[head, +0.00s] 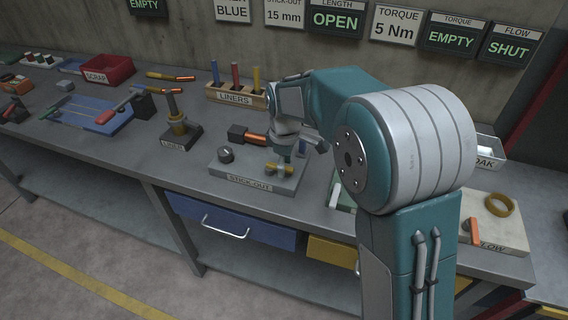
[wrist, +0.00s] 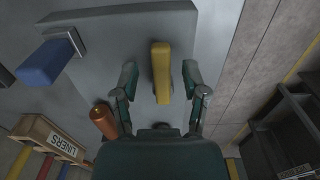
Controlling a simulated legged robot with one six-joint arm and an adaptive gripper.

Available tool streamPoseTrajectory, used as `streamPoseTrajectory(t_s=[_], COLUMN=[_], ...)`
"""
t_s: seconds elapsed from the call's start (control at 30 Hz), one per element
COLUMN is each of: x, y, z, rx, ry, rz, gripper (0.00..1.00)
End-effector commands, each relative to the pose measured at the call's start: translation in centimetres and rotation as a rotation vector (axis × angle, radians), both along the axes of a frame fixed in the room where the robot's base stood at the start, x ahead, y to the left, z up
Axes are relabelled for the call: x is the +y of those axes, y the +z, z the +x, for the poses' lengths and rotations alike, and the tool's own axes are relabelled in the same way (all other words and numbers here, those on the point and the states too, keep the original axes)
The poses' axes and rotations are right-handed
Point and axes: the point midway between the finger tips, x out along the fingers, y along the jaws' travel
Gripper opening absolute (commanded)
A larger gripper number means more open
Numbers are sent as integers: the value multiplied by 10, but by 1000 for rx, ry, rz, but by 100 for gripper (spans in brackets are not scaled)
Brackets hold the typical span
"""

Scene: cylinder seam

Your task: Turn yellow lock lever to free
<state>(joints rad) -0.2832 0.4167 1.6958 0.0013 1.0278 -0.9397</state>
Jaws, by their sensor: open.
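The yellow lock lever (wrist: 161,72) shows in the wrist view as an upright bar over a grey plate. In the head view a small yellow part (head: 272,169) sits on the grey STICK-OUT fixture (head: 222,170), partly hidden by my gripper (head: 281,160). In the wrist view my gripper (wrist: 160,76) is open, with one finger on each side of the lever. A gap shows on both sides, wider on the left. A copper-coloured cylinder (wrist: 103,120) lies beside the left finger; in the head view a copper nozzle (head: 256,138) projects from a dark block.
A blue block (wrist: 45,62) on a metal bracket is left of the lever in the wrist view. The LINERS rack (head: 236,97) stands behind, and a torch stand (head: 180,128) is to the left.

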Motion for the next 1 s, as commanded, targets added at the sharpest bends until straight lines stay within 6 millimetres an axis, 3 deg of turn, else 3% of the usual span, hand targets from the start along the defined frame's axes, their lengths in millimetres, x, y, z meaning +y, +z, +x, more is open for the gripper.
streamPoseTrajectory(t_s=[0.2, 0.23, 0.33, 0.37, 0.77, 1.0], x=[2, 2, 2, 2, 2, 4], y=[-1, -1, -1, -1, -1, -2], z=[0, 0, 0, 0, -1, -5], rx=[0, 1, 1, 0, 0, 2], ry=[1, 1, 1, 1, -22, -136], rz=[-1, -2, -2, -1, -1, -2], gripper=[57, 48, 4, 0, 0, 0])
